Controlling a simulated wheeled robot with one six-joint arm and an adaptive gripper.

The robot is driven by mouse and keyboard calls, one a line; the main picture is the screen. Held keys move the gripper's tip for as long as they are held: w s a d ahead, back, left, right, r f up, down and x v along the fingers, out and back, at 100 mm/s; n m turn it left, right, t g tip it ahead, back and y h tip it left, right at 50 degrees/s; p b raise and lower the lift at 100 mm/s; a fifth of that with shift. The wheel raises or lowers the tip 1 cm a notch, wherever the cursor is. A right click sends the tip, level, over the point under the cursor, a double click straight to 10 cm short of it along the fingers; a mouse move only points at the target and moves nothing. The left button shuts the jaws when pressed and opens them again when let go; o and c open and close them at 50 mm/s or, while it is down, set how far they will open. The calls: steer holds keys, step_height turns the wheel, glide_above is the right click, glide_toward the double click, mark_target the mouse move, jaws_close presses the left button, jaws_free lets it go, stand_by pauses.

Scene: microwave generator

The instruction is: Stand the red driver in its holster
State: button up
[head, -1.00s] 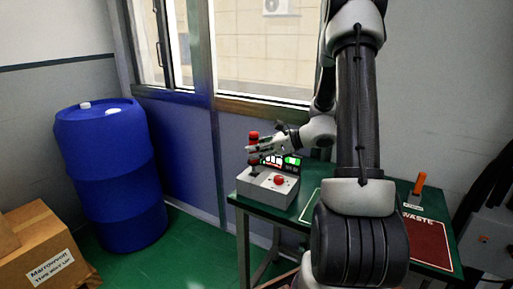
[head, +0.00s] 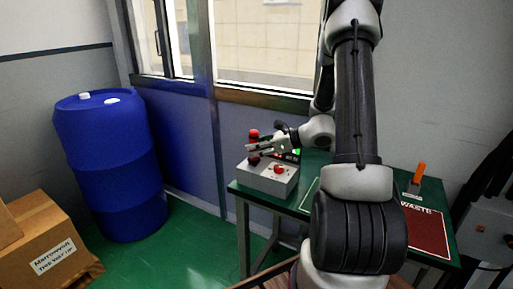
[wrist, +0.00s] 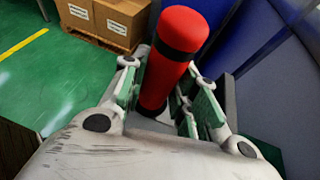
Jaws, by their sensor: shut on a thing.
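The red driver (head: 253,135), a red handle with a black band, stands roughly upright between the fingers of my gripper (head: 260,149). In the wrist view the driver (wrist: 172,70) fills the gap between the green-padded fingers (wrist: 160,98), which are shut on it. It is over the left part of a grey box (head: 262,181) with a red button (head: 279,169). The driver's lower end is hidden by the fingers and seems close to the box top. I cannot make out a separate holster or tell whether the tip is inside anything.
The box stands on the left end of a green table (head: 322,166). A lit display (head: 296,151) is behind it, partly covered by my gripper. An orange-handled tool (head: 419,174) stands at the right by a red WASTE mat (head: 425,228). A blue barrel (head: 112,165) and cartons (head: 45,240) are at left.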

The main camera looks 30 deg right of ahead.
steer(key=shift+f, duration=0.65)
stand_by(0.8)
steer(key=o, duration=1.2)
steer(key=v, duration=1.2)
steer(key=s+a+r+n+g+h, duration=0.2)
steer(key=s+a+r+n+g, duration=0.55)
steer(key=s+a+n, duration=0.5)
steer(key=s+d+r+n+h, duration=0.1)
steer(key=s+r+n+h, duration=0.1)
steer(key=s+n, duration=0.1)
steer(key=s+d+r+n+t+h, duration=0.1)
steer(key=s+r+n+h, duration=0.1)
steer(key=n, duration=0.4)
steer(key=s+d+r+n+t+h, duration=0.1)
steer(key=s+r+n+h, duration=0.2)
steer(key=s+n, duration=0.1)
steer(key=shift+s+d+n, duration=0.1)
steer(key=shift+s+n, duration=0.15)
steer(key=shift+n, duration=0.5)
